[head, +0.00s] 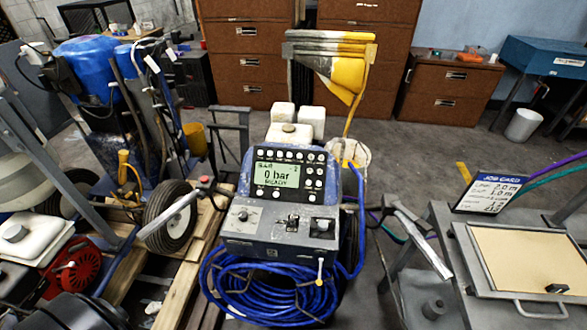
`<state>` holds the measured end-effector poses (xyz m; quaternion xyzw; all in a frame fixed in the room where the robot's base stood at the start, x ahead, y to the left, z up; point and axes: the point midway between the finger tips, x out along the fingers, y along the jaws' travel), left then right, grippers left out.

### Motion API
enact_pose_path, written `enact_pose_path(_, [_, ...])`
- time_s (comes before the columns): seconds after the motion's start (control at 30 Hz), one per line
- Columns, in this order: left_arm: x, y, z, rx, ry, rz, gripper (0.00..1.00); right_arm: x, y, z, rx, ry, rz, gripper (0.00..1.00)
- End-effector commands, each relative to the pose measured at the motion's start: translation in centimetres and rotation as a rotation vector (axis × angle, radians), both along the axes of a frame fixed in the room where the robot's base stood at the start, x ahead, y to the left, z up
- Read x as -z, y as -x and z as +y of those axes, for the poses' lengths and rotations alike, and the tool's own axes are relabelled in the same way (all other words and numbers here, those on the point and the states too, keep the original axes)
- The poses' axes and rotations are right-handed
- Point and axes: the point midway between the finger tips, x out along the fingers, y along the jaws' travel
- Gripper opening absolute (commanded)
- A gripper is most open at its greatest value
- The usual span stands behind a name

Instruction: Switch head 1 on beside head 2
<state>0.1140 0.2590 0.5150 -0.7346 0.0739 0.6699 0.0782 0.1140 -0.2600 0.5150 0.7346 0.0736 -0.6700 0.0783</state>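The line striper's console (283,190) stands upright in the middle of the head view. Its green-lit display (277,176) reads 0 bar, with smaller text that I cannot read surely. Round light buttons surround the display.
A coiled blue hose (270,298) hangs below. A job card (489,193) stands on the right-hand bench. Machines crowd the left. Open floor lies behind, towards the brown cabinets (247,60).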

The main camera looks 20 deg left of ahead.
Motion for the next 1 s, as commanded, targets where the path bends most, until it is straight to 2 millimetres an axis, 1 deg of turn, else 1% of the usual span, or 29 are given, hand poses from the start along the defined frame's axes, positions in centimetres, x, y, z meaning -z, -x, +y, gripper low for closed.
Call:
enact_pose_path(0.2, [0.00, -0.02, -0.03, 0.000, 0.000, 0.000, 0.72, 0.00, 0.01, 0.02, 0.000, 0.000, 0.000, 0.50])
enact_pose_path(0.23, [0.00, -0.02, -0.03, 0.000, 0.000, 0.000, 0.68, 0.00, 0.01, 0.02, 0.000, 0.000, 0.000, 0.50])
enact_pose_path(0.27, [0.00, -0.02, -0.03, 0.000, 0.000, 0.000, 0.57, 0.00, 0.01, 0.02, 0.000, 0.000, 0.000, 0.50])
enact_pose_path(0.3, [0.00, -0.02, -0.03, 0.000, 0.000, 0.000, 0.41, 0.00, 0.01, 0.02, 0.000, 0.000, 0.000, 0.50])
enact_pose_path(0.37, [0.00, -0.03, -0.04, 0.000, 0.000, 0.000, 0.18, 0.00, 0.01, 0.02, 0.000, 0.000, 0.000, 0.50])
enact_pose_path(0.4, [0.00, -0.03, -0.03, 0.000, 0.000, 0.000, 0.03, 0.00, 0.01, 0.02, 0.000, 0.000, 0.000, 0.50])
enact_pose_path(0.43, [0.00, -0.03, -0.03, 0.000, 0.000, -0.001, 0.00, 0.00, 0.01, 0.02, 0.000, 0.000, 0.000, 0.50])
enact_pose_path(1.0, [0.00, -0.02, -0.02, -0.001, 0.000, -0.001, 0.00, 0.00, 0.03, 0.04, 0.000, -0.001, 0.000, 0.50])
